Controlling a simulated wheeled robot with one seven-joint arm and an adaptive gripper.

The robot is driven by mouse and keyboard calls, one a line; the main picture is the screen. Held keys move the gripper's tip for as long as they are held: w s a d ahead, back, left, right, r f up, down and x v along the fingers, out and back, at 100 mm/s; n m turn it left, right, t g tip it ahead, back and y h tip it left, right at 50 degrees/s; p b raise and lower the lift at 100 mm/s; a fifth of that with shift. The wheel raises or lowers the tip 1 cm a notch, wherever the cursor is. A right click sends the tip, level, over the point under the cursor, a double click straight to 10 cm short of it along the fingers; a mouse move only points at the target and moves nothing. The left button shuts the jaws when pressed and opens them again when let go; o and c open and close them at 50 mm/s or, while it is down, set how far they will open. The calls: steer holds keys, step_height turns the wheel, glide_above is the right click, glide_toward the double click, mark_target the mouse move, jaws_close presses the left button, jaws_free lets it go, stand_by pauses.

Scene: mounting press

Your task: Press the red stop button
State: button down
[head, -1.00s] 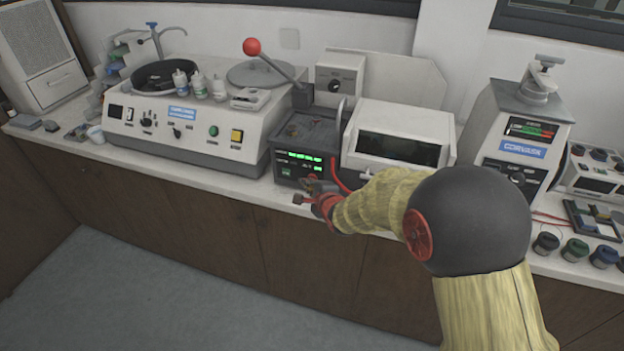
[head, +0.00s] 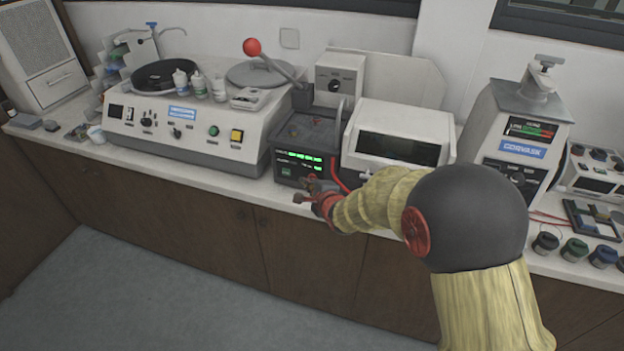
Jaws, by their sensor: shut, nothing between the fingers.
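The mounting press (head: 283,138) is a dark box with a green lit display, standing on the bench in the middle of the head view. A small red button (head: 313,176) shows low on its front panel, right at my gripper and partly covered by it. My gripper (head: 307,190) is shut and empty, with its tips at the lower right of the panel. I cannot tell whether the tips touch the button.
A lever with a red ball (head: 252,47) rises behind the press. A white box with a dark window (head: 398,148) stands close on the right. A grinder (head: 180,135) stands on the left. The floor in front is clear.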

steer(key=shift+s+a, duration=0.25)
steer(key=shift+s, duration=0.35)
steer(key=s, duration=0.1)
steer(key=s+a, duration=0.1)
steer(key=s, duration=0.2)
steer(key=shift+s+a, duration=0.35)
stand_by(0.7)
